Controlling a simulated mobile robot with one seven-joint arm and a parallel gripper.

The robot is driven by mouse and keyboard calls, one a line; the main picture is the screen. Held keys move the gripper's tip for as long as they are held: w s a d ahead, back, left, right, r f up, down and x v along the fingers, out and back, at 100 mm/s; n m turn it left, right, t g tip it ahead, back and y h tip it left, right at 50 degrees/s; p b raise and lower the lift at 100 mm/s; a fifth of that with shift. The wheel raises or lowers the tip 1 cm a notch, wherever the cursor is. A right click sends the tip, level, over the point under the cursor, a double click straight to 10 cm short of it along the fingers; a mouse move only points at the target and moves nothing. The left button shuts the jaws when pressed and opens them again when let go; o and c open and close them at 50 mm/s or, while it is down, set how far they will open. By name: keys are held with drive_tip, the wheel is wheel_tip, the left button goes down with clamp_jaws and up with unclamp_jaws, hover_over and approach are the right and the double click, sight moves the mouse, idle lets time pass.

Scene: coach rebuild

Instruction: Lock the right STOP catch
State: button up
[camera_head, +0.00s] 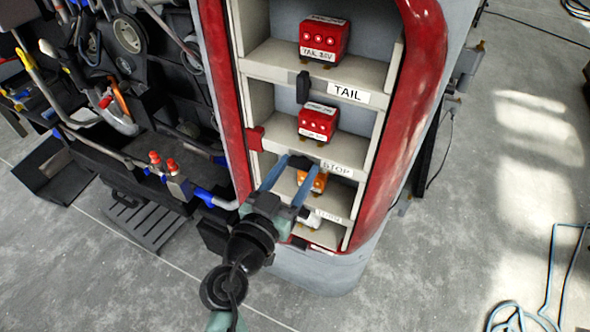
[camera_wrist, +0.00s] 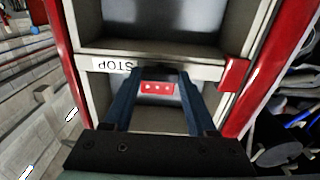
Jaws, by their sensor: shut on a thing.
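The STOP bay is a shelf compartment with a white STOP label (camera_head: 336,168) on its front edge and a red lamp box (camera_head: 317,122) inside. A small dark catch (camera_head: 301,161) is on that edge, left of the label in the head view. My gripper (camera_head: 300,165) is shut on this dark catch, its two blue fingers on either side of it. In the wrist view the label (camera_wrist: 115,66) appears upside down, and the red lamp box (camera_wrist: 157,88) shows between the fingers. The catch is mostly hidden by the fingers, so its exact angle cannot be told.
A red tab (camera_head: 256,138) sits on the bay's left upright. Above, a dark upright catch (camera_head: 303,87) is beside the TAIL label (camera_head: 349,93). An orange lamp (camera_head: 312,181) sits below my fingers. A cluttered tool cart (camera_head: 120,160) stands left; the floor right is mostly clear.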

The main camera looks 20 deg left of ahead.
drive_tip(key=shift+c, duration=1.1)
drive_tip(key=shift+n, duration=0.3)
drive_tip(key=n+b, duration=0.1)
drive_tip(key=n, duration=0.2)
drive_tip(key=shift+f+n, duration=0.1)
drive_tip(key=shift+n, duration=0.2)
drive_tip(key=n, duration=0.4)
drive_tip(key=shift+n+b, duration=0.3)
drive_tip(key=n+p, duration=0.1)
drive_tip(key=n, duration=0.4)
drive_tip(key=shift+a+n+p, duration=0.1)
drive_tip(key=shift+n+p, duration=0.4)
drive_tip(key=shift+n, duration=1.5)
